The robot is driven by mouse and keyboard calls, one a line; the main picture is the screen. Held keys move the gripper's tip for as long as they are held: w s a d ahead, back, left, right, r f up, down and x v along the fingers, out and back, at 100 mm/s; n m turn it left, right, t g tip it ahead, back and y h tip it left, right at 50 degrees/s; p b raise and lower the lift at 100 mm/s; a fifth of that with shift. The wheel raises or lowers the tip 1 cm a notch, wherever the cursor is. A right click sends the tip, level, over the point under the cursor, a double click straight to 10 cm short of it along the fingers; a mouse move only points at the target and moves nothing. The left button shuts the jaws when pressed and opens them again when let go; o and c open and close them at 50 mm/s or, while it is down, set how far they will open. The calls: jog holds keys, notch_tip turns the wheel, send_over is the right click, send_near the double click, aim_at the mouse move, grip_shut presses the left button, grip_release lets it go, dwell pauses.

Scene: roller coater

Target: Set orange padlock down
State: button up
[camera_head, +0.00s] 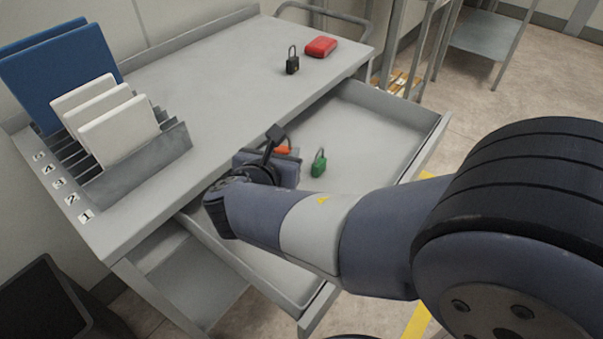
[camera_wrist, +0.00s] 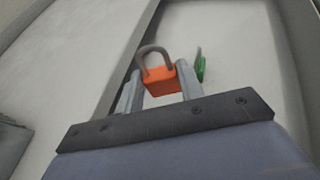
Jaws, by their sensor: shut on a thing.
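The orange padlock (camera_wrist: 162,80) with a grey shackle is between the two fingers of my gripper (camera_wrist: 158,88) in the wrist view. My gripper is shut on its body, with the shackle pointing away from the palm. In the head view only a small part of the orange padlock (camera_head: 283,150) shows past my gripper (camera_head: 285,158), which is over the open drawer (camera_head: 375,125). I cannot tell whether the padlock touches the drawer floor.
A green padlock (camera_head: 318,163) stands in the drawer close to my gripper. A black padlock (camera_head: 292,62) and a red case (camera_head: 321,46) are on the cart top (camera_head: 215,75). A rack (camera_head: 150,155) with blue and white panels stands at the left. The drawer's far right is clear.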

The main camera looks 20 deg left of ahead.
notch_tip(320, 180, down, 9)
jog(key=shift+r+b, duration=0.1)
jog(key=shift+b, duration=1.1)
jog(key=shift+f, duration=0.25)
jog(key=o, duration=1)
jog(key=shift+o, duration=0.2)
jog(key=shift+s+r, duration=0.3)
jog(key=shift+r, duration=0.1)
jog(key=p+v, duration=0.1)
jog(key=v, duration=0.6)
